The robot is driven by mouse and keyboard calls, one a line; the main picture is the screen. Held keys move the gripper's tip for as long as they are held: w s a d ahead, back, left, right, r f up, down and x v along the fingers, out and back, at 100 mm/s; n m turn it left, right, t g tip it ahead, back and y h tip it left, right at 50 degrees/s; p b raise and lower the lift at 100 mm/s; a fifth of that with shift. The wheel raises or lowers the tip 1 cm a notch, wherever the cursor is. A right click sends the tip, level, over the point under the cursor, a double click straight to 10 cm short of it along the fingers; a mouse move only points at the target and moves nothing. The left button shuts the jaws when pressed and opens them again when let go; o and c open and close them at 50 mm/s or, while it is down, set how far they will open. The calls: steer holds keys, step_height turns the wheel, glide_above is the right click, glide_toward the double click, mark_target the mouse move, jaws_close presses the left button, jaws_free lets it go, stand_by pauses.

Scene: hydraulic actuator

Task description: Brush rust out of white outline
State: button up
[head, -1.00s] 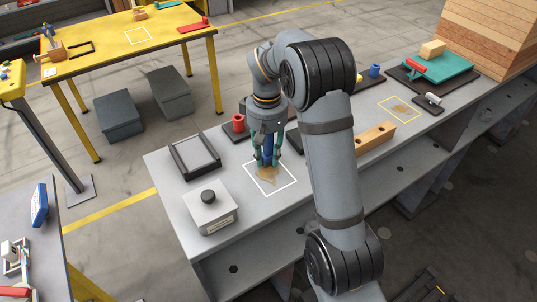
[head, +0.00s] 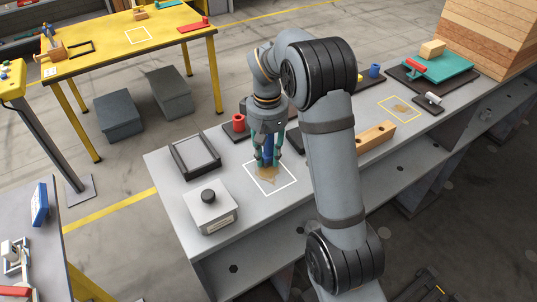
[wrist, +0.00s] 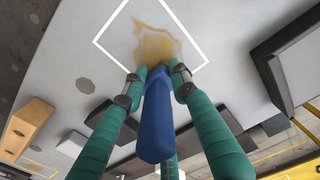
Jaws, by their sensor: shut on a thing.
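My gripper (head: 267,163) points down over the white outline (head: 291,186) on the grey bench. Its green fingers are shut on a blue brush handle (wrist: 157,120), which also shows between the fingers in the head view (head: 267,148). The brush's lower end is at the rust patch (wrist: 155,44); the bristles are hard to make out, and I cannot tell how firmly they touch. The brown rust lies inside the outline and shows below the fingers in the head view (head: 269,175). In the wrist view the outline (wrist: 107,22) runs around the rust, partly hidden by the fingers.
A black-rimmed tray (head: 194,156) and a grey box with a black knob (head: 210,210) stand left of the outline. A red cylinder (head: 238,122) stands behind it. A wooden block (head: 376,138) and a yellow outline with rust (head: 400,108) lie to the right.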

mark_target(263, 177)
steer(key=shift+w+a, duration=0.1)
steer(key=shift+w, duration=0.05)
steer(key=shift+s+a+f+b, duration=0.2)
steer(key=shift+s+b, duration=0.2)
steer(key=shift+s, duration=0.05)
steer(key=shift+s+a+b, duration=0.25)
steer(key=shift+s+b, duration=0.15)
steer(key=shift+s, duration=0.35)
steer(key=shift+s+a+b, duration=0.25)
steer(key=shift+s+b, duration=0.15)
steer(key=shift+s, duration=0.35)
steer(key=shift+s+a+r, duration=0.1)
steer(key=shift+s, duration=0.35)
